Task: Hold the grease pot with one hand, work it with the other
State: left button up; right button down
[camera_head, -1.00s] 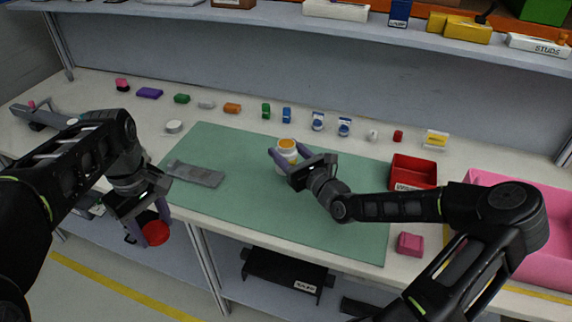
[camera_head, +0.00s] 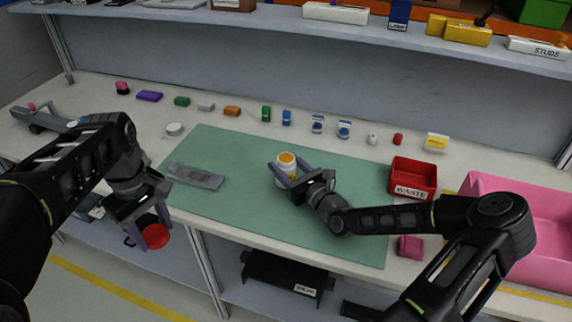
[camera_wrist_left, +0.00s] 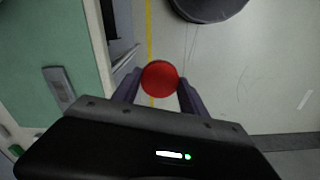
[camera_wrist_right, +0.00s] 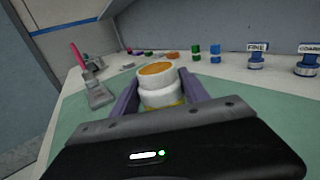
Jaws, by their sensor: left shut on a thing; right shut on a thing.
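The grease pot (camera_head: 286,162) is a white jar with an orange-yellow top and a yellow band on its side. It is over the middle of the green mat, roughly upright. My right gripper (camera_head: 287,178) is shut around its sides, and the right wrist view shows the pot (camera_wrist_right: 157,82) between both fingers. I cannot tell whether its base touches the mat. My left gripper (camera_head: 146,222) is shut on a red round piece (camera_head: 156,236), off the table's front edge at the left. The left wrist view shows this red piece (camera_wrist_left: 160,78) between the fingertips, well away from the pot.
A grey flat tool (camera_head: 196,176) lies on the mat's (camera_head: 235,205) left part. A red waste bin (camera_head: 414,178) and a pink bin (camera_head: 530,215) stand at the right. Small coloured items line the back under a shelf (camera_head: 280,25). The mat between tool and pot is clear.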

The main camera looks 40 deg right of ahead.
jog(key=c, duration=0.6)
grip_release()
jog(key=shift+f, duration=0.15)
jog(key=shift+o, duration=0.2)
jog(key=shift+r, duration=0.2)
jog(key=s, duration=1.2)
